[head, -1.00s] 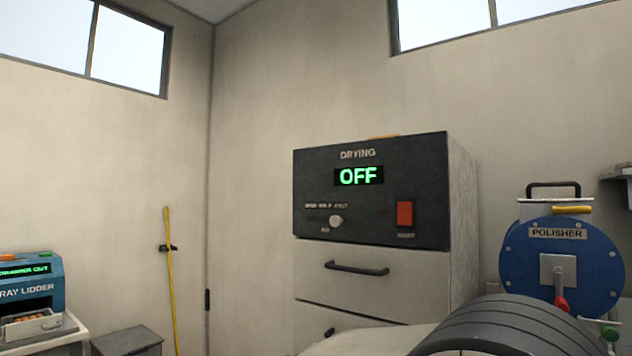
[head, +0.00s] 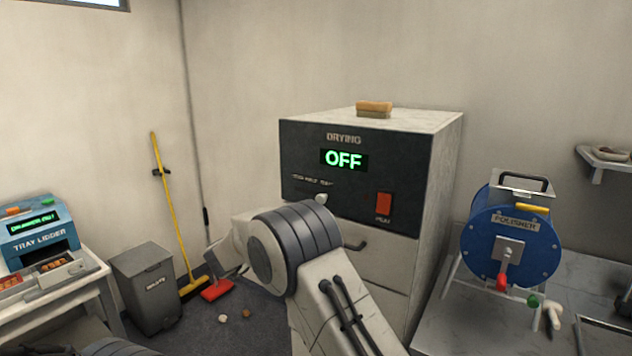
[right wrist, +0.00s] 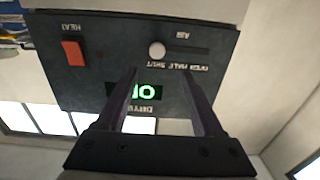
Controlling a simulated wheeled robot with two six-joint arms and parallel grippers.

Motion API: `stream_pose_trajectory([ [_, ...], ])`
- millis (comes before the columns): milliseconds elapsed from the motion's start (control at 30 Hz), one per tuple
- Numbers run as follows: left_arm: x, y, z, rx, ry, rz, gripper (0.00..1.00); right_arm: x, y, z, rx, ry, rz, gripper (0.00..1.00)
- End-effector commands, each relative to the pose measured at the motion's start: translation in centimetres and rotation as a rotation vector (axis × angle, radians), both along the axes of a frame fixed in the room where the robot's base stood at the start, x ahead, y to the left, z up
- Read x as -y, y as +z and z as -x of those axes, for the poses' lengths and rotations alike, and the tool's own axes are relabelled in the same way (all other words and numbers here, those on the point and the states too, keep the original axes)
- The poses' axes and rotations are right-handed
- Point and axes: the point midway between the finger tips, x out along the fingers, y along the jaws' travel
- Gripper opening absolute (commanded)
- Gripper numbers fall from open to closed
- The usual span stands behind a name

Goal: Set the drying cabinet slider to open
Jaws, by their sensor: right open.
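The drying cabinet (head: 300,155) stands in the middle of the head view, its display (head: 343,159) reading OFF. Its slider knob (head: 321,198), a round pale knob, shows just above my right arm. In the upside-down right wrist view, the slider knob (right wrist: 157,50) sits at the SHUT end of its slot (right wrist: 190,49), with the bare slot running towards OPEN. My right gripper (right wrist: 160,74) is open and empty, its fingertips pointing at the panel on either side of the knob's line. I cannot tell whether they touch the panel. My left gripper is out of view.
A red heat switch (head: 384,203) is on the same panel, and a brush (head: 374,109) lies on top of the cabinet. The blue polisher (head: 510,245) stands right. The tray lidder (head: 38,235), waste bin (head: 150,285) and yellow broom (head: 170,200) are left.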

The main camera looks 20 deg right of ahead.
Motion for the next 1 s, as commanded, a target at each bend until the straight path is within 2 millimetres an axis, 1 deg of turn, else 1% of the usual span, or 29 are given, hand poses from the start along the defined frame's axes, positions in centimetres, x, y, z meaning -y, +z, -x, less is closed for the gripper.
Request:
stream_pose_trajectory([
  [33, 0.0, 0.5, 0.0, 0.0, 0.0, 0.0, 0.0, 0.4, 0.3, 0.0, -0.002, -0.015, 0.003, 0.69],
  [167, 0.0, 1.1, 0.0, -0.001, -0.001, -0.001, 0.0, 1.4, 0.4, -0.6, -0.001, -0.026, 0.006, 0.69],
  [400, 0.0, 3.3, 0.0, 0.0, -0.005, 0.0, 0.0, 5.0, 0.5, -3.2, -0.002, -0.026, 0.005, 0.69],
  [600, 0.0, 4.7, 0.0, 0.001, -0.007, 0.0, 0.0, 7.4, 0.4, -5.2, -0.001, -0.023, 0.005, 0.69],
  [800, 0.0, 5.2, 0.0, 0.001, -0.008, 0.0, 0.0, 8.5, 0.2, -6.2, -0.001, -0.02, 0.006, 0.69],
  [1000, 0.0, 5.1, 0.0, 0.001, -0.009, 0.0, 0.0, 8.6, 0.1, -6.2, -0.001, -0.02, 0.006, 0.69],
])
